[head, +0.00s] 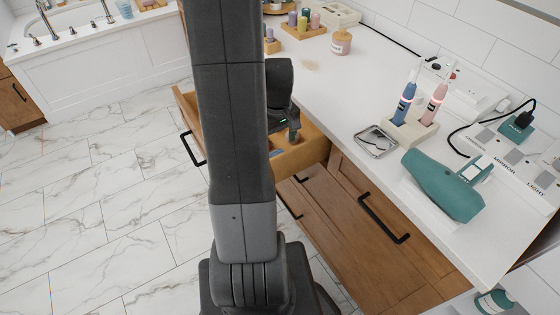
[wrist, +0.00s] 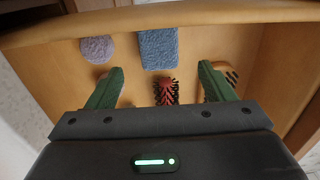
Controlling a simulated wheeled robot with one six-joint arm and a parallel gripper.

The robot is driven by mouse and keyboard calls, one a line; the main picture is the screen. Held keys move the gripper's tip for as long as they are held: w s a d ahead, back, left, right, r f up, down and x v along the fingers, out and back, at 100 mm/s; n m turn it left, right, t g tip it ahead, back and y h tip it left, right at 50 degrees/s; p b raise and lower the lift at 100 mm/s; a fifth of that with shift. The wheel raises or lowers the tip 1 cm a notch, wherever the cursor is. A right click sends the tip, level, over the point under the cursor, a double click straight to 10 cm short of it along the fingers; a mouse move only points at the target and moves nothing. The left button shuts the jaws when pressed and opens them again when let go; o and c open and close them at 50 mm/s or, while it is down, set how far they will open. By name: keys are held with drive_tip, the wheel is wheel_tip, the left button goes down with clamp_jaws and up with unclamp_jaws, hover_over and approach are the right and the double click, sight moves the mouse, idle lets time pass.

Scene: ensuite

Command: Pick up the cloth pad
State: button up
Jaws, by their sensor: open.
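In the wrist view, a round lilac pad with a fuzzy surface (wrist: 97,49), which looks like the cloth pad, lies in the open wooden drawer near its far wall. A blue rectangular textured piece (wrist: 159,49) lies to its right. My gripper (wrist: 162,72) is open and empty above the drawer floor. Its left green finger is just below the lilac pad in the picture, and the blue piece is ahead of the gap between the fingers. In the head view, my gripper (head: 294,134) reaches into the drawer, and my arm hides part of the drawer.
A red-and-black brush (wrist: 166,90) lies between the fingers in the picture; another brush (wrist: 230,75) is partly behind the right finger. Drawer walls (head: 310,153) enclose the gripper. The counter (head: 330,85) holds toothbrushes (head: 405,103), a metal tray (head: 376,142) and a teal hairdryer (head: 445,185).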

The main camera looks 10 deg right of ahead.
sight(278, 152)
drive_tip(key=shift+f+b, duration=0.3)
drive_tip(key=shift+f, duration=2.55)
drive_tip(key=c, duration=1)
drive_tip(key=shift+c, duration=0.2)
wheel_tip(278, 152, up, 18)
drive_tip(key=p, duration=0.2)
